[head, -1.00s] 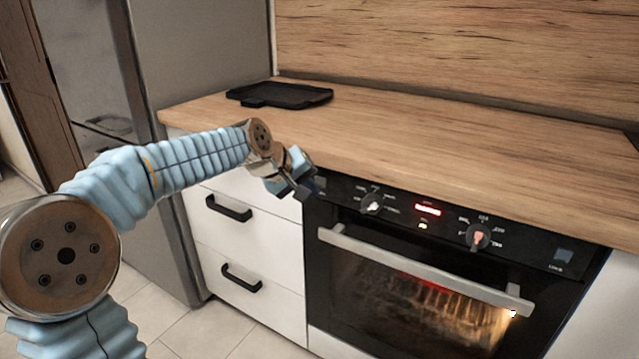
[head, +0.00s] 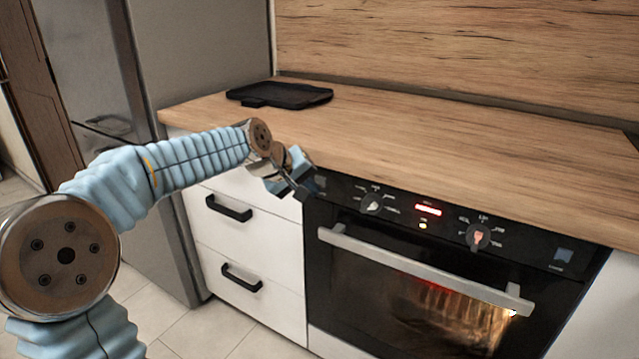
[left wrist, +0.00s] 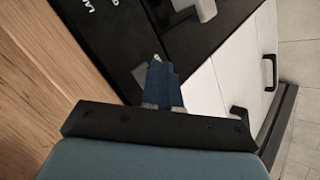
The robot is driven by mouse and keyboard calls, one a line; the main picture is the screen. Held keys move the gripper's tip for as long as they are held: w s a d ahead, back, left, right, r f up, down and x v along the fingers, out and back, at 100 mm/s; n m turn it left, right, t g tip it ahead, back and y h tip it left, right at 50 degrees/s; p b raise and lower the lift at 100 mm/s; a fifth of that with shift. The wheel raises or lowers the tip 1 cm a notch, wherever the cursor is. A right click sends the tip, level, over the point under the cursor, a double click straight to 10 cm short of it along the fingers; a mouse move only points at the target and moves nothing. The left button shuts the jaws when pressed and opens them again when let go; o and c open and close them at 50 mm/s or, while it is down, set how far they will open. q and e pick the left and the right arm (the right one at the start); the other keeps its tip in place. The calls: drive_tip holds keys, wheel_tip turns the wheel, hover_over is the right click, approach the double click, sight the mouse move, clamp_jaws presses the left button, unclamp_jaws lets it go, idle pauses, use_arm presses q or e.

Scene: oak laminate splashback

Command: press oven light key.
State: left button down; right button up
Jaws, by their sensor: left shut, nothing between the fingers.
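The black oven control panel (head: 455,228) runs under the worktop's front edge. My left gripper (head: 303,192) is at the panel's left end, shut and empty. In the left wrist view its blue-grey fingers (left wrist: 163,85) are together, and a small grey square key (left wrist: 139,73) shows right beside the tips, partly hidden by them. I cannot tell whether they touch it. In the head view a small patch of this key (head: 320,182) shows just right of the fingers. Another square key (head: 563,255) sits at the panel's right end. Its label is too small to read.
Two knobs, left (head: 371,203) and right (head: 478,237), flank a red display (head: 428,210). The oven handle (head: 425,270) sticks out below the panel, above the glowing window. White drawers (head: 245,245) stand left of the oven. A black tray (head: 280,95) lies on the wooden worktop (head: 430,145).

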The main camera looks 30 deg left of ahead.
idle(0.4)
use_arm(q)
drive_tip(key=shift+w+p, duration=0.3)
drive_tip(key=shift+w, duration=0.15)
drive_tip(key=shift+w, duration=0.15)
idle(0.5)
drive_tip(key=shift+s, duration=0.6)
drive_tip(key=shift+s+b, duration=0.1)
drive_tip(key=shift+b, duration=0.2)
drive_tip(key=s+b, duration=0.1)
drive_tip(key=s, duration=0.2)
drive_tip(key=s+b, duration=0.1)
drive_tip(key=s, duration=0.1)
drive_tip(key=shift+s+a, duration=0.2)
drive_tip(key=shift+s, duration=0.2)
